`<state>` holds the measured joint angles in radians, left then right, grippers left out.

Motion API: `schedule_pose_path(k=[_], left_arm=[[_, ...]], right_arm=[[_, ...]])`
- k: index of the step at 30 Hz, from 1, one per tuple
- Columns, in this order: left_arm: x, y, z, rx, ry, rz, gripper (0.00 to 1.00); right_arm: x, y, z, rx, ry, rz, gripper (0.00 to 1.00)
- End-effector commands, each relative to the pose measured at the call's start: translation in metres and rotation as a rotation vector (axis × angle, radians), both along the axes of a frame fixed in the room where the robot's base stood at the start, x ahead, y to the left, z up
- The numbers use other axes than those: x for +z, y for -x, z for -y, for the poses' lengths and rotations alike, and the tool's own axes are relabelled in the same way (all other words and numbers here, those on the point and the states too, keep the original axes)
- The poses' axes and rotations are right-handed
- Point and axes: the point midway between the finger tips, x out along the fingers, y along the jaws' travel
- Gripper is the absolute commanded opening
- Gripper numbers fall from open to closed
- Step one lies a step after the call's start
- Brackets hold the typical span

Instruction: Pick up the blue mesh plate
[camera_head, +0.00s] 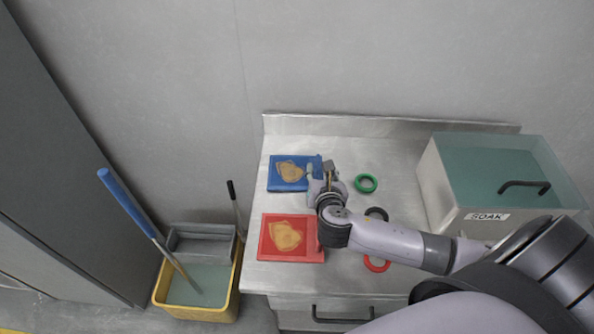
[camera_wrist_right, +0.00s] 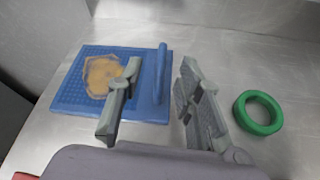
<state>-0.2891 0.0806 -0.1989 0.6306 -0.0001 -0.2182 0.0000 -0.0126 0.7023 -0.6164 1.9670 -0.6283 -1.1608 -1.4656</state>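The blue mesh plate (camera_head: 281,187) lies flat at the back left of the steel table, with a tan patch (camera_head: 291,171) on it. It also shows in the right wrist view (camera_wrist_right: 75,88), where a raised blue bar handle (camera_wrist_right: 161,75) runs along its right edge. My right gripper (camera_head: 320,169) is at the plate's right side. In the right wrist view my right gripper (camera_wrist_right: 160,85) is open, one finger over the plate left of the handle and the other to the right. The handle lies between the fingers, and I cannot tell if they touch it. My left gripper is not in view.
A red plate (camera_head: 268,252) with a tan patch lies in front. A green ring (camera_head: 366,183) lies right of the gripper; a black ring (camera_head: 377,213) and red ring (camera_head: 377,265) lie near my arm. A SOAK bin (camera_head: 446,205) stands right. A yellow mop bucket (camera_head: 231,291) stands left.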

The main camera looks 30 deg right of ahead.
Motion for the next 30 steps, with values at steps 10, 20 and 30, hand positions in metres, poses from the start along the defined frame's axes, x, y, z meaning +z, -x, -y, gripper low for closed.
schedule_pose_path(k=[10, 20, 30], left_arm=[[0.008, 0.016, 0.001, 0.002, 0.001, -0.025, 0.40], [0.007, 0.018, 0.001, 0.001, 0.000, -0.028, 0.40], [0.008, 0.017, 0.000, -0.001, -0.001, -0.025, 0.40]], right_arm=[[-0.012, -0.036, 0.019, 0.001, -0.001, 0.001, 0.33], [-0.013, -0.037, 0.019, 0.000, 0.000, -0.001, 0.27], [-0.013, -0.037, 0.019, 0.000, 0.000, 0.000, 0.04]])
